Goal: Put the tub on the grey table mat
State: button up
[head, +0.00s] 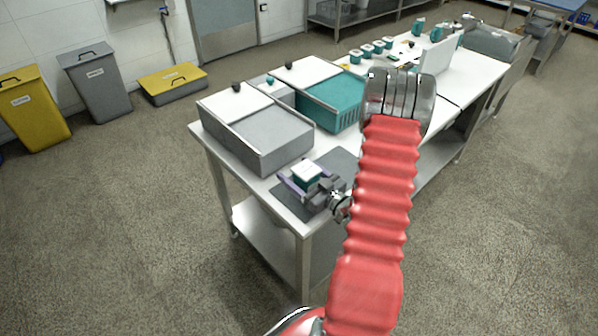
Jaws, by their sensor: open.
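The tub (306,175), with a white lid and a teal side, stands upright at the near end of the steel table. It is over the dark grey table mat (343,161) and appears to rest on it, though its base is hidden by my gripper. My gripper (305,184) is open at the tub, with its purple-grey fingers low around or beside it. I cannot tell whether a finger touches the tub. My red-sleeved arm covers the right part of the mat.
A grey bin (262,138) stands just behind the mat, and a teal crate (337,98) is beyond it. Several other teal-and-white tubs (378,47) stand farther back on the table (470,88). The table's front edge is close to the mat.

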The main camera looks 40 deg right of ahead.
aim_at(314, 184)
jog(key=shift+r, duration=0.1)
jog(key=s, duration=1.2)
jog(key=shift+d, duration=0.15)
jog(key=shift+s, duration=0.1)
dwell(0.7)
